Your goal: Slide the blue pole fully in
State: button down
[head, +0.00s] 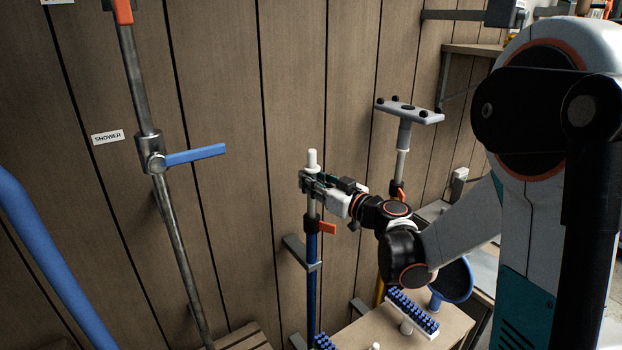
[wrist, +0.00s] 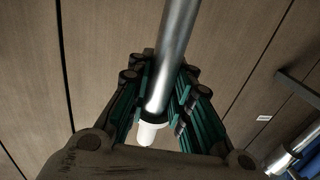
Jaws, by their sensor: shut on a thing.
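The blue pole (head: 311,285) stands upright against the plank wall in a grey bracket (head: 300,252). A black collar with an orange lever (head: 327,228) sits at the top of its blue tube. A short length of bare grey inner tube (head: 312,207) shows above the collar, with a white tip (head: 312,158) at the top. My gripper (head: 314,182) is shut on the inner tube just below the white tip. In the wrist view the metal tube (wrist: 172,62) runs between my gripper's fingers (wrist: 160,95), and the white tip (wrist: 149,134) pokes out beyond them.
A second pole with a flat grey head (head: 408,111) stands right of my gripper. A metal shower pipe with a blue lever (head: 195,155) is on the wall to the left. Brushes (head: 412,311) lie on a wooden bench (head: 450,325) below.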

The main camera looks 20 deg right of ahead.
notch_tip(320, 180, down, 3)
jog(key=shift+s+f+b, duration=0.1)
jog(key=shift+s+b, duration=0.05)
jog(key=shift+b, duration=0.7)
jog(key=c, duration=1.4)
grip_release()
jog(key=shift+c, duration=0.2)
jog(key=shift+d, duration=0.1)
jog(key=v, duration=1.2)
